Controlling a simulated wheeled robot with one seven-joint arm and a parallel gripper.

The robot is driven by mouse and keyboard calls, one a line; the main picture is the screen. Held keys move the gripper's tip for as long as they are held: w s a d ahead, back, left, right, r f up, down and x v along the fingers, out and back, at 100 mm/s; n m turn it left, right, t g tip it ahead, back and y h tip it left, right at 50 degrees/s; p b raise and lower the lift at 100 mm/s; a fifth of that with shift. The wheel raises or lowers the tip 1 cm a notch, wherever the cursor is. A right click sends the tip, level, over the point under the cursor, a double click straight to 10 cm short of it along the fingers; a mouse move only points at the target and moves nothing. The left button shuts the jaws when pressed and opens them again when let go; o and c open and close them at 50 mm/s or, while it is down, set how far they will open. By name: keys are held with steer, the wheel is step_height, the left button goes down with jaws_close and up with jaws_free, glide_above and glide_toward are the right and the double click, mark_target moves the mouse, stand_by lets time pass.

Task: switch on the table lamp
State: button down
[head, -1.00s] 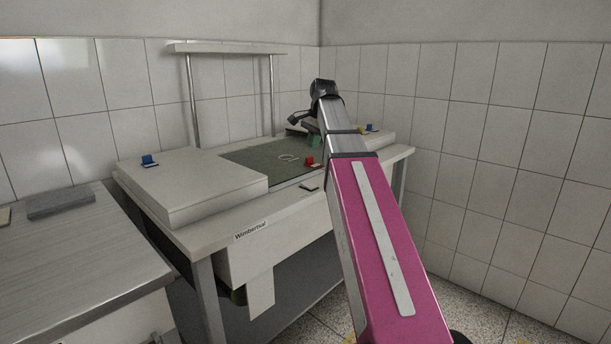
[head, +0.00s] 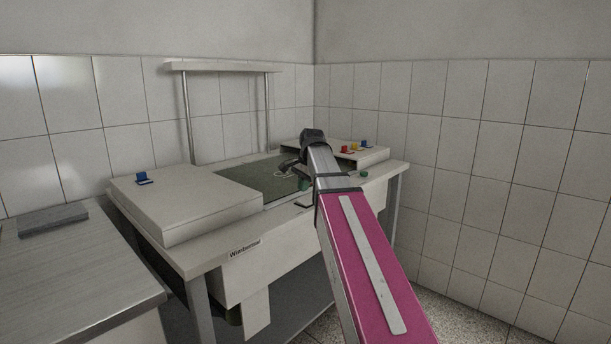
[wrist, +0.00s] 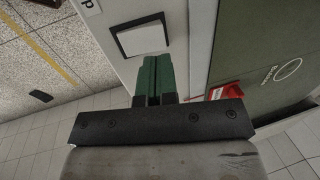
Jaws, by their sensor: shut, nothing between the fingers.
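A flat white bar (head: 222,66) on two posts stands over the work table (head: 215,262); I cannot tell whether it is the table lamp. No glow shows under it. A white square plate in a dark frame (wrist: 145,38), switch-like, shows in the wrist view on a pale surface. My gripper (wrist: 156,62) has its green fingers together, with nothing between them. Their tips appear just below this plate in the picture; contact cannot be told. In the head view my gripper (head: 304,184) is by the table's front edge, partly hidden by my arm.
A red piece (wrist: 226,91) lies right of my fingers, by the green mat (wrist: 268,65). A blue knob (head: 142,177) sits on the left box. A metal-topped counter (head: 70,265) is at left.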

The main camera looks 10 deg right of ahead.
mark_target(303, 200)
steer(key=shift+x, duration=1.8)
steer(key=shift+f, duration=0.15)
steer(key=shift+s+d, duration=0.45)
steer(key=shift+s, duration=0.15)
steer(key=shift+r, duration=0.25)
steer(key=shift+w+r, duration=0.1)
steer(key=shift+r, duration=0.1)
steer(key=w+a+v, duration=0.1)
steer(key=w+v, duration=0.1)
steer(key=v, duration=1.1)
steer(key=shift+w+a+r, duration=0.45)
steer(key=shift+a, duration=0.2)
